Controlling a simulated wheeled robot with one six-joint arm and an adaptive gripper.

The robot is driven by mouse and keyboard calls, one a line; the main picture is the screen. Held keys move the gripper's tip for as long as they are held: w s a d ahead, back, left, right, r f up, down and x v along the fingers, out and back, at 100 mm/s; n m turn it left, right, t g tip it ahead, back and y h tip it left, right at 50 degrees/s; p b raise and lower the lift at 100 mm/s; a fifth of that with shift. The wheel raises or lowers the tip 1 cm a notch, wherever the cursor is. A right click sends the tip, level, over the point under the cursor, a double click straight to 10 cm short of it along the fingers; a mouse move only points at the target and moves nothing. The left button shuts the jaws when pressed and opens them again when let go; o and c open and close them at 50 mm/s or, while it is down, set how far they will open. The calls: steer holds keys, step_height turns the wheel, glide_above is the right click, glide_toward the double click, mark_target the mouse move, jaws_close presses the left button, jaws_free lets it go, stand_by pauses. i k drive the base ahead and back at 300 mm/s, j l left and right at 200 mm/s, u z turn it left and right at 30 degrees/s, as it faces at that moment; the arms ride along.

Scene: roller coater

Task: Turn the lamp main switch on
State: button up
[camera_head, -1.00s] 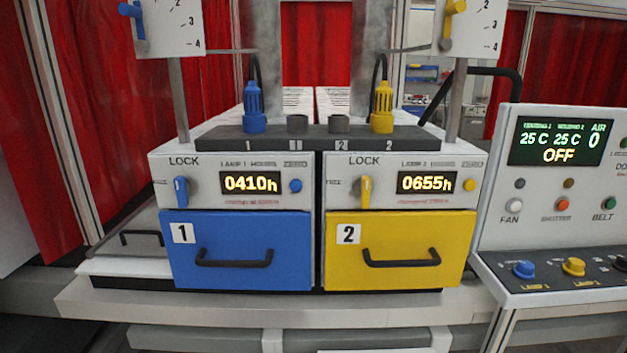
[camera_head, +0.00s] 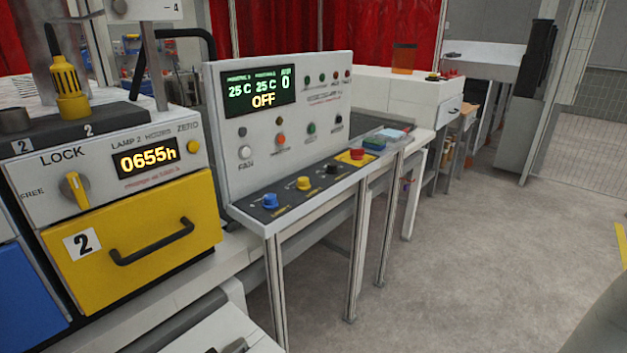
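The control panel (camera_head: 225,165) stands in the middle of the head view, with a display (camera_head: 258,92) reading 25 C, 25 C, 0 and OFF. On its sloped ledge are a blue knob (camera_head: 270,201), a yellow knob (camera_head: 303,184), a black knob (camera_head: 332,168) and a red button (camera_head: 356,154) on a yellow plate. The small labels beside the knobs are too blurred to read fully, so I cannot tell which one is the lamp main switch. My gripper is not in view.
A yellow drawer (camera_head: 90,222) marked 2 stands left of the panel, under a housing with a lock knob (camera_head: 74,190) and a 0655h display. Thin metal legs (camera_head: 360,240) support the ledge. Open grey floor (camera_head: 480,240) lies to the right.

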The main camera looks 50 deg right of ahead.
mark_target(357, 154)
steer(key=z, duration=1.3)
